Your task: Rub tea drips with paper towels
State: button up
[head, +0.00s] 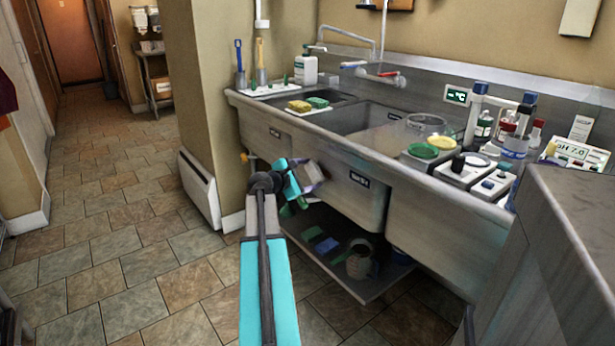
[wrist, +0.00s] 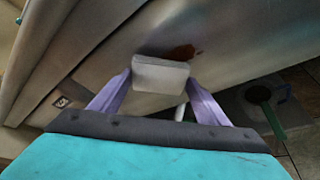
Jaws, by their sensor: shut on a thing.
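My gripper (wrist: 160,82) has purple fingers shut on a folded pale grey-white pad of paper towel (wrist: 161,74). A dark red-brown tea drip (wrist: 186,52) shows on the steel just beyond the pad's far edge; the pad may cover part of it. I cannot tell whether the pad touches the steel. In the head view my gripper (head: 309,180) is at the front of the left part of the steel sink (head: 290,140), below its rim. The drip does not show there, and the towel is hard to make out.
A low shelf (head: 345,288) under the sink holds a jug and coloured cloths. Sponges, bottles and small instruments stand along the sink rim. A grey counter (head: 570,220) stands close on the right. The tiled floor (head: 130,240) at left is clear.

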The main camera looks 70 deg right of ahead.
aim_at(321, 176)
jog(key=shift+s+d+p, duration=0.3)
jog(key=shift+s+d, duration=0.2)
jog(key=shift+d, duration=0.3)
dwell(0.6)
jog(key=shift+s+a, duration=0.1)
jog(key=shift+s+a+p, duration=0.3)
jog(key=shift+s+a, duration=0.15)
jog(key=shift+s, duration=0.3)
jog(key=shift+s+a+p, duration=0.3)
jog(key=shift+s+a, duration=0.15)
jog(key=shift+s, duration=0.25)
jog(key=shift+s+a+p, duration=0.25)
jog(key=shift+s+a, duration=0.25)
jog(key=shift+s, duration=0.35)
jog(key=shift+s+a+p, duration=0.25)
jog(key=shift+s+a, duration=0.2)
jog(key=shift+s, duration=0.35)
jog(key=shift+w, duration=0.1)
jog(key=shift+w, duration=0.1)
jog(key=shift+w+d+p, duration=0.2)
jog(key=shift+w+d, duration=0.3)
jog(key=shift+w, duration=0.25)
jog(key=shift+w+d+p, duration=0.15)
jog(key=shift+w+d, duration=0.3)
jog(key=shift+w, duration=0.3)
